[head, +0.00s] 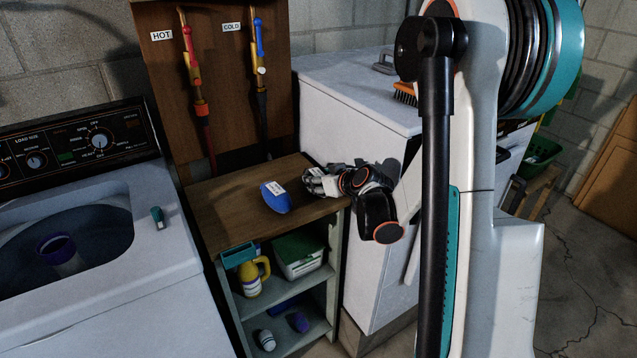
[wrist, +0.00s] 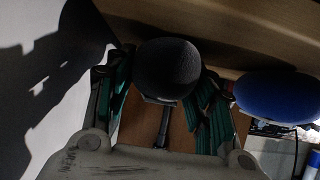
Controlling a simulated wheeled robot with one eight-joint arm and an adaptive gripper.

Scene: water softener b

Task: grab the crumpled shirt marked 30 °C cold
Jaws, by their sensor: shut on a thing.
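My gripper (head: 322,184) is at the right part of the wooden top of the small cabinet, its fingers pointing left. In the wrist view its two green-padded fingers (wrist: 167,92) are closed on the sides of a dark grey, rounded crumpled shirt (wrist: 167,68). In the head view the fingers mostly hide this shirt. A blue crumpled shirt (head: 277,199) with a white tag lies on the wooden top, just left of my gripper; it also shows at the right of the wrist view (wrist: 278,98). I cannot read the tags.
The cabinet's wooden top (head: 225,211) is clear at left. A white machine (head: 350,112) stands close on the right, an open washer (head: 150,262) on the left. Hot and cold taps (head: 258,55) rise behind. Shelves below hold a yellow jug (head: 250,280) and a white-green box (head: 298,257).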

